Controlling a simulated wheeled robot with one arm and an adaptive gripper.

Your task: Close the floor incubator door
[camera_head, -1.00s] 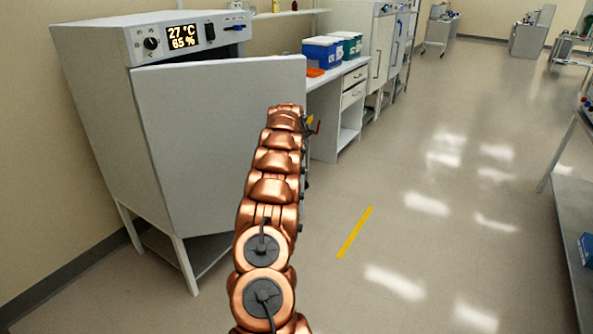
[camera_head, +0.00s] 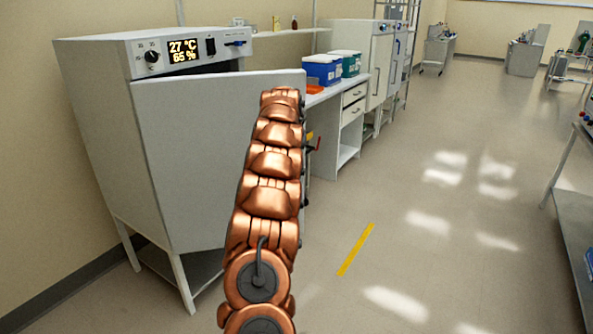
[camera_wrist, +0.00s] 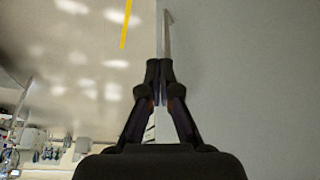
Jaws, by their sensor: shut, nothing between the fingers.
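The floor incubator (camera_head: 90,130) stands on legs against the left wall, with a lit display (camera_head: 183,50) on its top panel. Its flat grey door (camera_head: 190,130) stands open, its free edge to the right and a gap showing above it. The door also fills the right of the wrist view (camera_wrist: 250,80). My copper arm crosses in front of the door's right part in the head view. My gripper (camera_wrist: 158,68) is shut and empty at the door's free edge; whether it touches cannot be told. A thin light strip (camera_wrist: 168,35) shows beyond the fingertips.
Further cabinets (camera_head: 362,55) line the wall. The floor to the right is open, with a yellow stripe (camera_head: 356,248). A table (camera_head: 575,220) stands at the right edge.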

